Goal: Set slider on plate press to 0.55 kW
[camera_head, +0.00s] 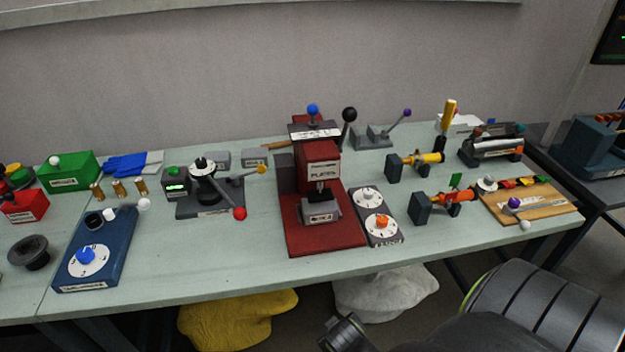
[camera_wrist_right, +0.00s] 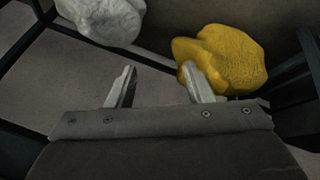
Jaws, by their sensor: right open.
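The plate press (camera_head: 318,185) is a dark red machine standing mid-table in the head view, with a red base, a label reading like "PLATES", a blue knob (camera_head: 313,109) on top and a black ball lever (camera_head: 349,115) at its right. Which part is its slider, and its setting, are too small to tell. My right arm comes in at the lower right of the head view, in front of and below the table edge. In the right wrist view my right gripper (camera_wrist_right: 160,84) is open and empty, pointing at the floor area under the table. My left gripper is out of view.
A grey panel with two dials (camera_head: 376,215) sits right of the press. A black lever device (camera_head: 208,190) stands left of it, and a blue dial box (camera_head: 96,250) farther left. Yellow (camera_head: 237,318) and white (camera_head: 385,292) sacks lie under the table.

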